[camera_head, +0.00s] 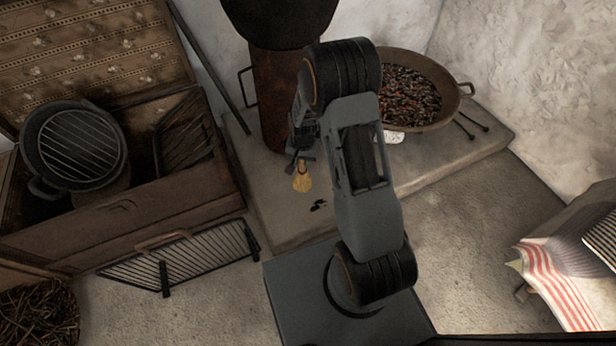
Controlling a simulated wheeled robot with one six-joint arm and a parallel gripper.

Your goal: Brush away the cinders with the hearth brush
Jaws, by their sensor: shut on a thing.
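My gripper (300,156) is shut on the hearth brush (302,180), whose pale yellow-brown bristles point down. My arm hides part of the view to the right of the brush. The cinders (318,205) are a few small black bits on the stone hearth slab (285,222), just below and right of the bristles in the picture. The brush and the cinders appear apart. I cannot tell whether the bristles touch the slab.
A wide pan of glowing embers (412,88) stands on the slab behind my arm. A rusty cylinder (276,95) with a dark pot (280,20) stands behind the gripper. An open wooden chest (150,215) and a wire rack (185,258) are at left.

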